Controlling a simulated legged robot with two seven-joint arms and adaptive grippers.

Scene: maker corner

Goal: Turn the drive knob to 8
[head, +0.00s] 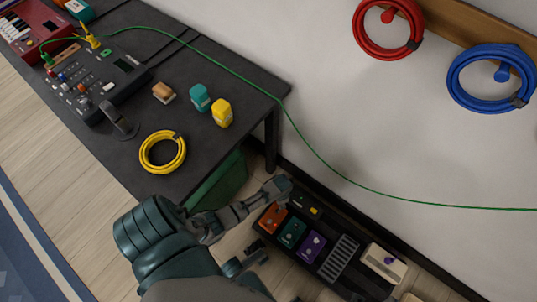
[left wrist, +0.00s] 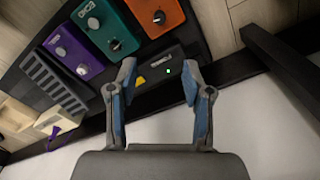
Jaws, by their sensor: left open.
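The pedals stand in a row on a dark pedalboard: an orange pedal (head: 272,219), a teal pedal (head: 292,232) and a purple pedal (head: 312,246). My right gripper is not in view.
A dark table (head: 205,55) stands at left with a mixer (head: 98,85), a yellow cable coil (head: 162,152) and small bottles. A green crate (head: 220,180) is under it. A green cable (head: 345,172) crosses in front of the wall.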

